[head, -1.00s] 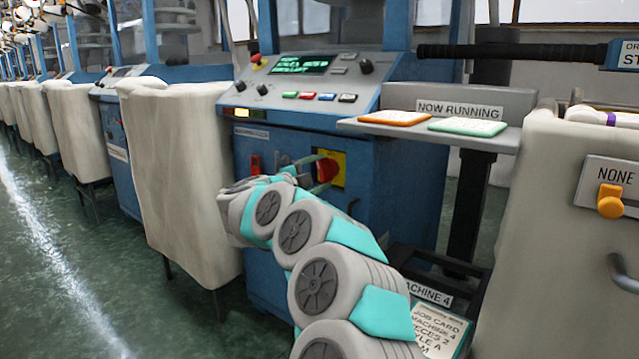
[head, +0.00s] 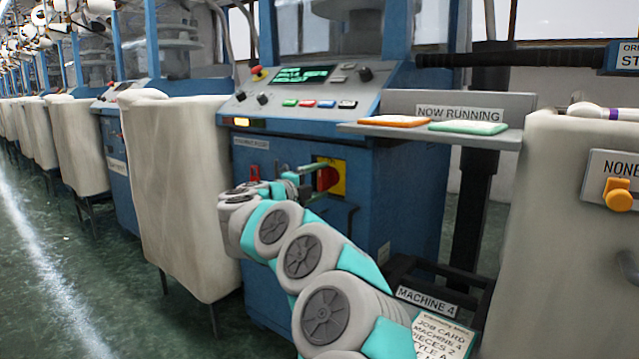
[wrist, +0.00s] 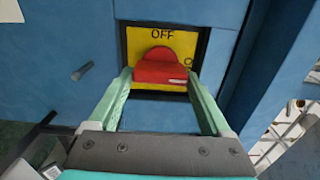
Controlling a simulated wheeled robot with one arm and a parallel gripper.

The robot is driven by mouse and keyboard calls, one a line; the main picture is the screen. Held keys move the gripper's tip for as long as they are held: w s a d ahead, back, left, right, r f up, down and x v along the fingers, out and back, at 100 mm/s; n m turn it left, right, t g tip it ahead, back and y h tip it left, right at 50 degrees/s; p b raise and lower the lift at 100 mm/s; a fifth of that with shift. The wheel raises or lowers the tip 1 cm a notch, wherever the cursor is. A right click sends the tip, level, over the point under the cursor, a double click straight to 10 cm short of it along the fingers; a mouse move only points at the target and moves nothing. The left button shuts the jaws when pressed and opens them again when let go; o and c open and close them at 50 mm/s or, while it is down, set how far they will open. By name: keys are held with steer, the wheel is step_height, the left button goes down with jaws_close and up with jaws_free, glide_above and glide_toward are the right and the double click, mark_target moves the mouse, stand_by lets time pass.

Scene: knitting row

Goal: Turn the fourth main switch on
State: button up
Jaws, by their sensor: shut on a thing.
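The main switch is a red knob (head: 327,179) on a yellow plate (head: 340,178), on the blue front of the machine with the "MACHINE 4" sign (head: 427,301) beside it. In the wrist view the red knob (wrist: 163,66) sits under the word OFF, with a small pale mark at its right side. Part of another letter shows at the plate's right edge; the rest is hidden. My gripper (wrist: 160,78) is shut on the knob, one green finger on each side. In the head view my gripper (head: 305,178) reaches the plate from the left.
A sloped control panel (head: 300,92) with coloured buttons is above. A grey shelf (head: 490,138) marked "NOW RUNNING" holds an orange and a green card. A cream bin (head: 175,190) stands left, another cream-coloured unit (head: 555,240) right. The floor (head: 50,290) is open at left.

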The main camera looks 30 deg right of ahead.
steer(key=o, duration=1.2)
steer(key=shift+d, duration=0.1)
steer(key=shift+c, duration=0.2)
steer(key=v, duration=0.8)
steer(key=shift+p, duration=0.35)
